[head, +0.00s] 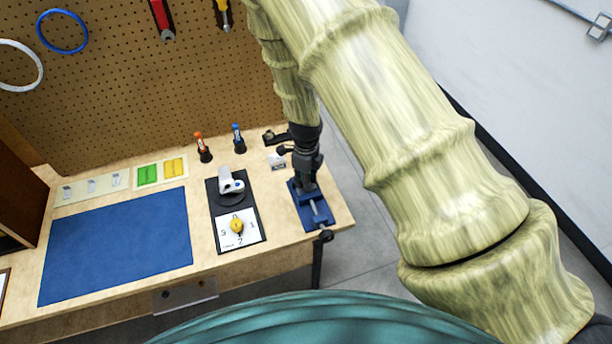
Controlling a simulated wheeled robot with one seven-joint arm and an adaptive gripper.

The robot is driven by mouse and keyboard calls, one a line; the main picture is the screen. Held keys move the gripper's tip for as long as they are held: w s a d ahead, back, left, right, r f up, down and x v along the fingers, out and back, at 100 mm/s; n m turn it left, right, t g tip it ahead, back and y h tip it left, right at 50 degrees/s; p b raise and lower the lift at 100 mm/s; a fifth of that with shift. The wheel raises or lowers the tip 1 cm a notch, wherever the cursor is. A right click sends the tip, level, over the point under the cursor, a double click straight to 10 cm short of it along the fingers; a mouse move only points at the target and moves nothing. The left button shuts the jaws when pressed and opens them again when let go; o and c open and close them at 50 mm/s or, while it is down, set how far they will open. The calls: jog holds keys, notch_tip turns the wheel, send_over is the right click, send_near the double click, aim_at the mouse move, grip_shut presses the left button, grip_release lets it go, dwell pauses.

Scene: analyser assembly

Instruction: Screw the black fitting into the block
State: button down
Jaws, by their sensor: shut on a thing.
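My gripper (306,182) points down at the blue vise (319,221) near the right end of the bench. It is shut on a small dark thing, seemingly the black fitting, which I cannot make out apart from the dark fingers. The fingertips are right over the vise's back part. The block is not clear to see; the gripper covers the space between the jaws. I cannot tell whether fitting and block touch or how the fitting is tilted.
Left of the vise, a black board (218,213) bears a grey-white part (230,183) and a white dial card with a yellow knob (236,225). Orange (203,149) and blue (238,140) drivers stand behind. A blue mat (115,245) lies clear at left.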

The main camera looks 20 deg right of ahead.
jog(key=shift+w+a+m+p, duration=0.1)
jog(key=shift+m+p, duration=0.35)
jog(key=shift+m, duration=0.55)
jog(key=shift+r, duration=0.1)
jog(key=shift+r+m+p, duration=0.15)
jog(key=shift+m+p, duration=0.75)
jog(key=shift+p, duration=0.1)
jog(key=shift+m+p, duration=0.6)
jog(key=shift+m, duration=0.1)
jog(key=shift+f+m, duration=0.2)
jog(key=shift+m, duration=0.2)
